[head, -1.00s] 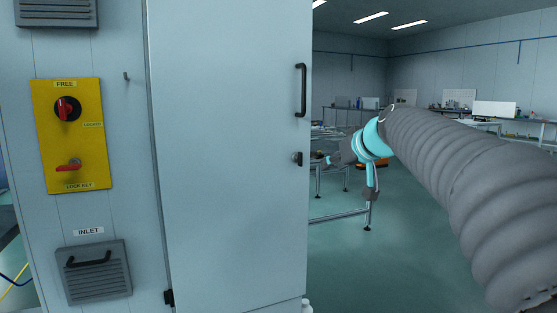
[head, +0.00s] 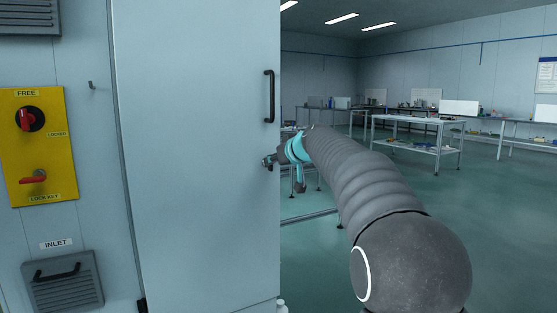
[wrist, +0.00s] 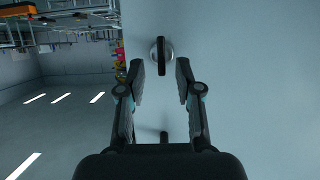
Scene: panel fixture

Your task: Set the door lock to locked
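The door lock (head: 267,162) is a small knob near the right edge of the tall pale door (head: 195,170), below its black handle. In the wrist view the lock (wrist: 161,55) is a round metal disc with a dark bar lying along the picture's vertical. My gripper (wrist: 160,68) is open, a finger on each side of the bar's line; I cannot tell whether it touches. No lock-position marking is readable on the door.
A yellow panel (head: 55,150) at the left carries a red rotary switch (head: 30,119) labelled FREE and LOCKED, and a red lever (head: 33,179) labelled LOCK KEY. The black door handle (head: 269,96) stands out above the lock. Benches (head: 420,122) stand farther back; floor is open right.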

